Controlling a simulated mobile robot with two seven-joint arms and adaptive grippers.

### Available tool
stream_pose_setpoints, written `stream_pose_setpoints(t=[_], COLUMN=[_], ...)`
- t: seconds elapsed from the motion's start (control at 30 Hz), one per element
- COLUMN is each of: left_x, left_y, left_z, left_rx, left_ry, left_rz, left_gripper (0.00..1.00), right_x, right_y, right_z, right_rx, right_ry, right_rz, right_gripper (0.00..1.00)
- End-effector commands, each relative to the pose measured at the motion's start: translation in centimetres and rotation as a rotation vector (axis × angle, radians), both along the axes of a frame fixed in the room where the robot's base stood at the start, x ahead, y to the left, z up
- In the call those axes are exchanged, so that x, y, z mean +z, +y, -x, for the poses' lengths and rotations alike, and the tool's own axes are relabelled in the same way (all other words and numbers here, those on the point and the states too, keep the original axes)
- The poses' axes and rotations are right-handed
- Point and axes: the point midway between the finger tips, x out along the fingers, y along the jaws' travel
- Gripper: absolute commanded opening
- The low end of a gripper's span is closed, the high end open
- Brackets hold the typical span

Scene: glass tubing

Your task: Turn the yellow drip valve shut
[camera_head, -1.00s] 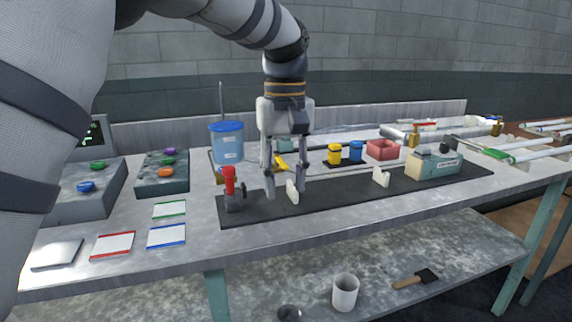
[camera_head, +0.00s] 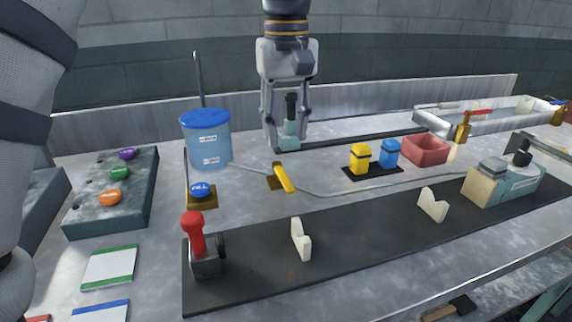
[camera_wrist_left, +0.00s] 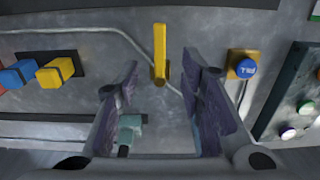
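The yellow drip valve (camera_head: 284,178) is a yellow lever on a small brass body, in line with a thin clear tube. In the head view its lever slants toward the near right, across the tube's line. In the left wrist view the lever (camera_wrist_left: 159,50) points straight up the picture, between and beyond the fingertips. My left gripper (camera_head: 286,145) is open and empty, pointing down behind the valve in the head view and apart from it. My right gripper is not in view.
A blue-lidded tank (camera_head: 206,140) and a blue FILL button (camera_head: 201,190) are left of the valve. A teal piece with a black handle (camera_head: 291,106) shows between my fingers. Yellow and blue blocks (camera_head: 361,158) and a red bin (camera_head: 426,149) stand right. A dark mat (camera_head: 360,230) lies in front.

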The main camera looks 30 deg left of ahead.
Motion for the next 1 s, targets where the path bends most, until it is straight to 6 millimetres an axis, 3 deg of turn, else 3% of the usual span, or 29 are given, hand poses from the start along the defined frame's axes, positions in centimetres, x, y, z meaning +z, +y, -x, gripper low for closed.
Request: stream_pose_setpoints(t=[0.2,0.4,0.7,0.73,0.87,1.0], left_x=[-5.6,-8.7,-9.2,-9.2,-9.2,-9.2], left_y=[0.0,0.0,0.0,0.0,0.0,0.0], left_z=[0.1,0.0,0.0,0.0,0.0,0.0], left_rx=[0.0,0.001,0.0,0.001,0.0,0.0], left_ry=[0.002,0.0,-0.002,-0.002,-0.002,-0.002], left_rz=[0.002,0.001,0.001,0.001,0.001,0.001], left_gripper=[0.35,0.35,0.35,0.33,0.03,0.0], right_x=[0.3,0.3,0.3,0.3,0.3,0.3], right_y=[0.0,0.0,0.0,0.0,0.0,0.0], right_z=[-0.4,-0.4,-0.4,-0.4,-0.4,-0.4], right_rx=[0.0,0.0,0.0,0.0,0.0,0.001], right_ry=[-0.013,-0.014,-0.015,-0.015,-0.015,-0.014], right_rz=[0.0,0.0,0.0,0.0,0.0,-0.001], right_gripper=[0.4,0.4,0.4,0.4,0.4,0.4])
